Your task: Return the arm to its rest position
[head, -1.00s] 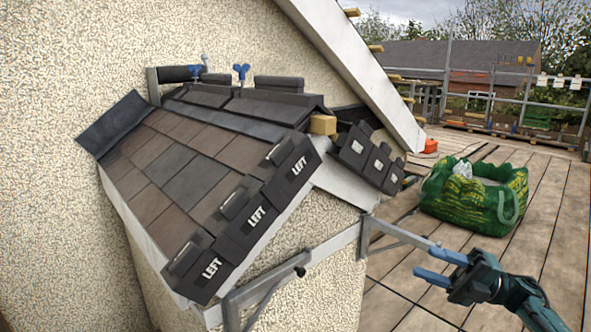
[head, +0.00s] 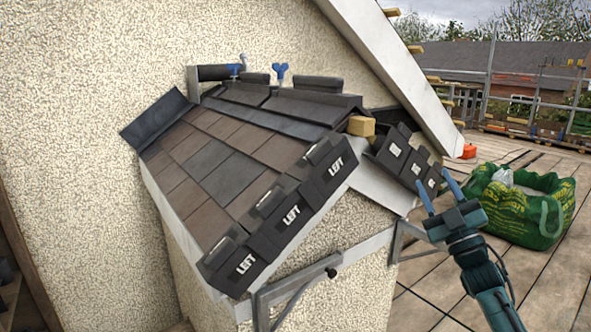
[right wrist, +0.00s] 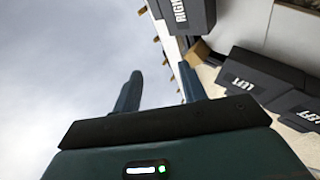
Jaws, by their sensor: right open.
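My right gripper (head: 437,194) is in the head view at the lower right, in front of the deck and just right of the small roof's right verge. Its two blue fingers point up and stand apart, with nothing between them. The open fingers also show in the right wrist view (right wrist: 158,92), mostly against sky. The tiled roof (head: 232,160) carries dark verge units marked LEFT (head: 291,215) along its front edge; some also show in the right wrist view (right wrist: 262,82). A unit marked RIGHT (right wrist: 185,14) is at the top there. My left gripper is not in view.
A green bag (head: 520,210) stands on the plank deck (head: 415,290) to the right of my right gripper. A metal bracket (head: 300,285) juts out below the roof. A white sloping board (head: 385,65) runs above it. An orange item (head: 468,151) lies farther back.

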